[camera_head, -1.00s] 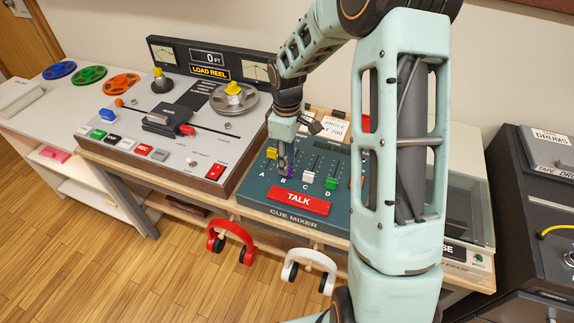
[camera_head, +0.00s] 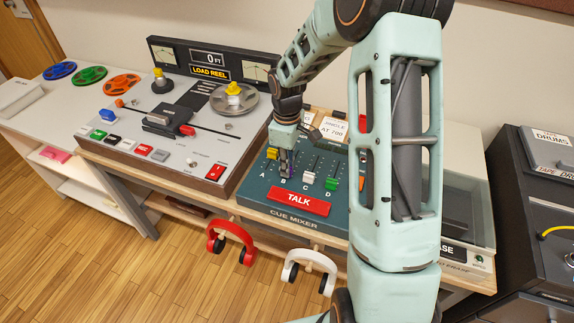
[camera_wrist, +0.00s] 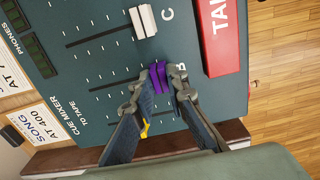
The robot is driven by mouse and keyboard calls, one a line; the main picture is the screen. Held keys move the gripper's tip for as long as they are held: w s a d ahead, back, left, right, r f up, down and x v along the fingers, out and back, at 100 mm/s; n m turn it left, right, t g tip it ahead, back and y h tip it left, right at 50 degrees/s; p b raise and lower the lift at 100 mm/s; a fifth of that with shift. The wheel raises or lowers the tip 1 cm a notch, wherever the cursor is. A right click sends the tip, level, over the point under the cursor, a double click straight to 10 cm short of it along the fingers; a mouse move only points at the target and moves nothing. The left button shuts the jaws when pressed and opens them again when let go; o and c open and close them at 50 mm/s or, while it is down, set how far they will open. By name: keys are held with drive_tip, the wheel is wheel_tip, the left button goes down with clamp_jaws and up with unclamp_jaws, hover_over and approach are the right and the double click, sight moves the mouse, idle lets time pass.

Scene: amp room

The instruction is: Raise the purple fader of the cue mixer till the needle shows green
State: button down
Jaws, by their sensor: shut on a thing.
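The cue mixer (camera_head: 262,194) is a dark green panel on the bench, with several faders in a row. My gripper (camera_head: 286,168) is over the fader lettered B. In the wrist view my gripper (camera_wrist: 160,82) is shut on the purple fader (camera_wrist: 158,74), with a finger on each side of its cap. The yellow fader (camera_head: 272,153) is to the left, and the white fader (camera_head: 308,178) and green fader (camera_head: 331,183) are to the right. The white fader also shows in the wrist view (camera_wrist: 143,20). I cannot make out a needle on the mixer; my arm hides part of it.
The red TALK button (camera_head: 298,201) is in front of the faders. A tape machine (camera_head: 170,128) with two dial meters stands to the left. Red headphones (camera_head: 232,240) and white headphones (camera_head: 309,268) hang from the bench front. Paper notes (camera_head: 333,128) stand behind the mixer.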

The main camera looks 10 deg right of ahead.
drive_tip(key=w+d, duration=0.2)
drive_tip(key=w, duration=0.2)
drive_tip(key=shift+w+d+p, duration=0.15)
drive_tip(key=shift+d+p, duration=0.2)
drive_tip(key=shift+d, duration=0.05)
drive_tip(key=c, duration=1.9)
unclamp_jaws()
wheel_tip(320, 180, up, 12)
